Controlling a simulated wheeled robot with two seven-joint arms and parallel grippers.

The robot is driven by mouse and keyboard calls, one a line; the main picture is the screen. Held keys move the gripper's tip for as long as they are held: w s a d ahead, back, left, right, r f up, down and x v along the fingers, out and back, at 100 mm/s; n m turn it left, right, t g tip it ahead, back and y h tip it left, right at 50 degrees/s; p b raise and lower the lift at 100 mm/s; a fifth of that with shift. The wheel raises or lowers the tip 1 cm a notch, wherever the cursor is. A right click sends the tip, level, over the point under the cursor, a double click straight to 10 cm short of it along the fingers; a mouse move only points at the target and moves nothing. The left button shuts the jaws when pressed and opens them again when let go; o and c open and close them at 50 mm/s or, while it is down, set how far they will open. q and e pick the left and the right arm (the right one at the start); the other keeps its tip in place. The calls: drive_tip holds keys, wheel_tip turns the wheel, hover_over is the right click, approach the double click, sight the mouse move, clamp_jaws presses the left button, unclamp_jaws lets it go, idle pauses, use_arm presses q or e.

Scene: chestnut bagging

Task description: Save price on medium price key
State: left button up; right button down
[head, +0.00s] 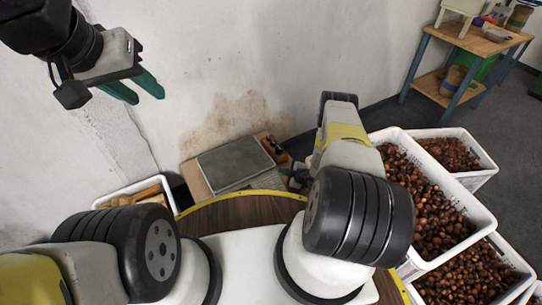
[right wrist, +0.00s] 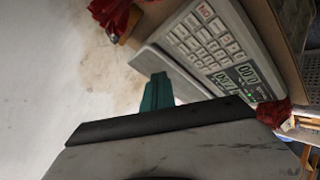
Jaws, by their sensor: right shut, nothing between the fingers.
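A scale with a flat grey weighing plate (head: 235,163) stands by the wall in the head view. In the right wrist view its panel (right wrist: 212,45) shows rows of pale keys and a display (right wrist: 250,78) with digits. The key labels are too small to read, so I cannot pick out the medium price key. My right gripper (right wrist: 157,92) is shut and empty, its green tips in front of the plate near the keypad's edge. In the head view it is mostly hidden behind my arm. My left gripper (head: 134,88) is open and empty, high at the left before the wall.
White crates of chestnuts (head: 415,190) stand at the right. A white crate (head: 128,193) with wooden items is at the left. A wooden bench (head: 465,45) stands at the back right. Red objects (right wrist: 115,15) lie beside the scale.

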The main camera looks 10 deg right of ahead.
approach(275, 177)
drive_tip(key=shift+r+x, duration=0.25)
drive_tip(key=shift+x, duration=2.15)
drive_tip(key=shift+w+a+f, duration=0.1)
drive_tip(key=shift+w+a, duration=0.05)
drive_tip(key=shift+w+f, duration=0.15)
drive_tip(key=shift+f, duration=0.15)
drive_tip(key=shift+w+f, duration=0.1)
drive_tip(key=shift+f, duration=0.2)
idle(0.6)
drive_tip(key=shift+s+r, duration=0.25)
drive_tip(key=shift+r, duration=0.5)
drive_tip(key=shift+s+d+r, duration=0.1)
drive_tip(key=shift+s+r, duration=0.15)
drive_tip(key=shift+r, duration=0.55)
drive_tip(key=shift+s+d+r, duration=0.1)
drive_tip(key=shift+s+r, duration=0.15)
drive_tip(key=shift+r, duration=0.5)
drive_tip(key=shift+s+d+r, duration=0.1)
drive_tip(key=shift+s+r, duration=0.15)
drive_tip(key=shift+r, duration=0.55)
idle(0.9)
